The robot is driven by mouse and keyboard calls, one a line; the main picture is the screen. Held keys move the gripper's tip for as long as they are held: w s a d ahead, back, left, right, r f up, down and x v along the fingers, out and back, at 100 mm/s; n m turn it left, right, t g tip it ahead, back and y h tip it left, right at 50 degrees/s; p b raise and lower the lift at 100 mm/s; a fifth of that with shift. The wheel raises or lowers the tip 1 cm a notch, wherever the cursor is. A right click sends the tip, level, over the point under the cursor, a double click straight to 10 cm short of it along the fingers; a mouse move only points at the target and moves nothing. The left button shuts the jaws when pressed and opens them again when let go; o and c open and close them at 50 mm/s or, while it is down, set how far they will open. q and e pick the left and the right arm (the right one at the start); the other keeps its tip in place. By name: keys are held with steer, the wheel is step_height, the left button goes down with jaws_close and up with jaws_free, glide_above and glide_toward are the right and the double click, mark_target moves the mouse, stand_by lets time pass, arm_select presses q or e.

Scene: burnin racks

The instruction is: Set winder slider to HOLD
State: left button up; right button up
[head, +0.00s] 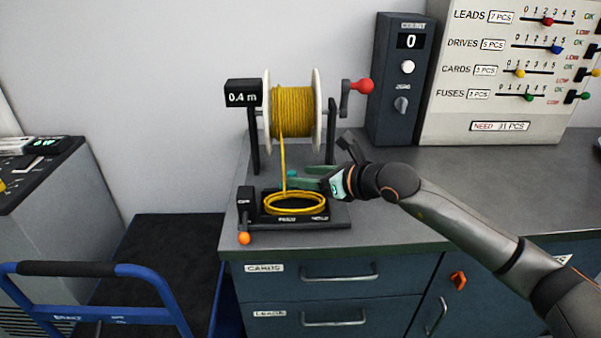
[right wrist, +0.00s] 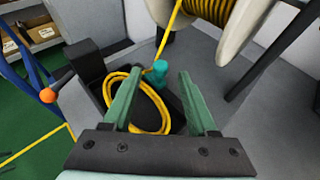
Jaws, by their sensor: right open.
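The winder has a spool of yellow cable (head: 293,110) with white flanges on a black stand, and a black base (head: 325,217) below. A small teal knob (head: 292,173) stands by the cable at the back of the base; I take it for the slider knob. Small white labels on the base's front edge are too small to read surely. My right gripper (head: 300,178) is open, its green fingers pointing left over the base. In the right wrist view the teal knob (right wrist: 158,70) appears between the fingertips; contact cannot be told. My left gripper is out of view.
A yellow cable coil (head: 294,203) lies on the base, just below my fingers. An orange-tipped lever (head: 244,238) is at the front left. A red-knobbed crank (head: 362,87) is right of the spool. A counter box (head: 397,80) stands behind. The counter to the right is clear.

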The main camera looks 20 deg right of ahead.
steer(key=shift+x, duration=1)
jaws_close()
stand_by(0.8)
